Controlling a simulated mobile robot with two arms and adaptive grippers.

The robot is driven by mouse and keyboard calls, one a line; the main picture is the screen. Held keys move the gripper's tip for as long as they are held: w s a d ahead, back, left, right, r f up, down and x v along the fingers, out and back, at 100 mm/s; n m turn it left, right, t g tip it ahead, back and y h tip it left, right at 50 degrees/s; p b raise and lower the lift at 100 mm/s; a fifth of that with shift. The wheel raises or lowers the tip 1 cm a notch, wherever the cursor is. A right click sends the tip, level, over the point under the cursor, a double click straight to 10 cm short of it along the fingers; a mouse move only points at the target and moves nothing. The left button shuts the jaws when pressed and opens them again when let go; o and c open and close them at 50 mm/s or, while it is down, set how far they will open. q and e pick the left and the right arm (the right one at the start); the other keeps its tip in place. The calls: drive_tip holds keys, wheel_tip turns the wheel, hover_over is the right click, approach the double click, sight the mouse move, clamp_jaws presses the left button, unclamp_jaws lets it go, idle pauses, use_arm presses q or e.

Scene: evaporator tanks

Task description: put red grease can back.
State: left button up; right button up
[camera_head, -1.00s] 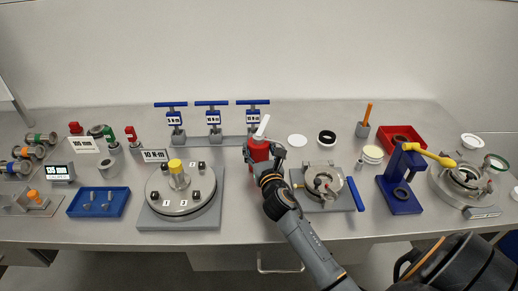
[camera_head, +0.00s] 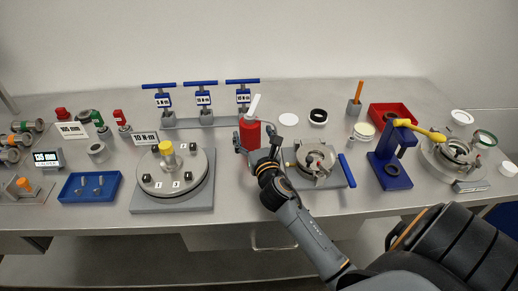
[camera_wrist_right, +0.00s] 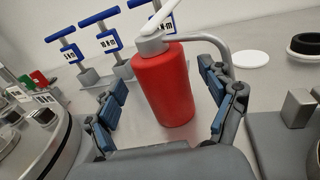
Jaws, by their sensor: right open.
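In the right wrist view the can (camera_wrist_right: 163,85) is just beyond and partly between my spread fingers, with a gap on each side. My right gripper (camera_head: 257,145) is open and empty, low at the near side of the can. It also shows in the right wrist view (camera_wrist_right: 168,112). The can's base is in view on the bench there. My left gripper is not in view.
A clamp fixture (camera_head: 325,180) with a blue handle stands close right of the gripper. The flanged plate (camera_head: 188,192) is to the left. Blue T-handle torque wrenches (camera_head: 203,100) stand behind. A white disc (camera_head: 289,119) lies flat, right of the can.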

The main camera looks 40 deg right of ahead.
drive_tip(key=b+v, duration=0.1)
drive_tip(key=v, duration=0.7)
drive_tip(key=shift+s+a+r, duration=0.1)
drive_tip(key=shift+s, duration=0.2)
